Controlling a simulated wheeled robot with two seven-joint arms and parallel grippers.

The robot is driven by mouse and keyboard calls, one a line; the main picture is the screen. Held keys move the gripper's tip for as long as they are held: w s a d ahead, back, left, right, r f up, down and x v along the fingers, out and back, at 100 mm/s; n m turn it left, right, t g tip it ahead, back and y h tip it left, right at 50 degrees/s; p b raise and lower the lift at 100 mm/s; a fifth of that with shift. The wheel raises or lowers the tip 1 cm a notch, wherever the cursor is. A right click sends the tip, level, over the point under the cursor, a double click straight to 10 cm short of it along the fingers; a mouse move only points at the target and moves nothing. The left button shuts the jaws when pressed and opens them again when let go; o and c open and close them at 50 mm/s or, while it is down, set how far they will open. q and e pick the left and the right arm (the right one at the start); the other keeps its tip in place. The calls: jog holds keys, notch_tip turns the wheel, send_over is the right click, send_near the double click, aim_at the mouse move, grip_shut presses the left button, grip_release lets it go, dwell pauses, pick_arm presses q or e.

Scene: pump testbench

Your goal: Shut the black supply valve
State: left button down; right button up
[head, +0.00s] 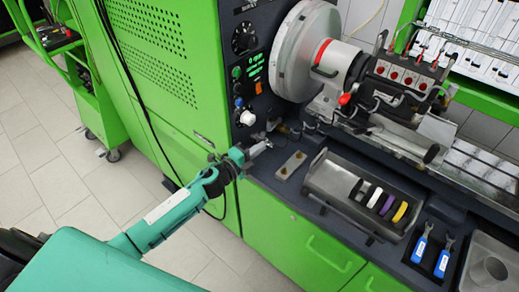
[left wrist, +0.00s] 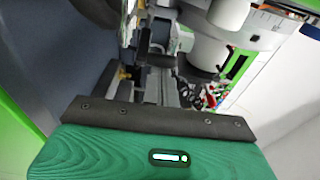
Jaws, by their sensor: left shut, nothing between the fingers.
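My left gripper (head: 262,146) is at the front left corner of the dark bench top, beside the green cabinet's control panel. It is shut with nothing between its fingers. Small fittings (head: 289,129) stand on the bench just beyond the fingertips, and one is brass coloured. I cannot clearly make out a black supply valve handle among them; the gripper and its arm cover part of this spot. A black round knob (head: 244,39) sits higher on the panel. In the left wrist view, the gripper's own housing fills the lower part and the fingers are unclear. My right gripper is not in view.
A large grey drum (head: 300,50) overhangs the bench behind the fittings. A metal tray (head: 335,185) with several coloured rings stands to the right. Blue-handled tools (head: 420,245) lie farther right. A small plate (head: 290,165) lies near the gripper.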

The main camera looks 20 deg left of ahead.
pick_arm(q)
jog(key=shift+a, duration=0.15)
jog(key=shift+a+f+m+g+h+b, duration=0.1)
jog(key=shift+a+m+g+h+b, duration=0.65)
jog(key=shift+h, duration=0.35)
jog(key=shift+a+m+g+h+b, duration=0.5)
jog(key=shift+a+m+g+h, duration=0.25)
jog(key=shift+h, duration=0.35)
jog(key=shift+a, duration=0.25)
jog(key=shift+w, duration=0.1)
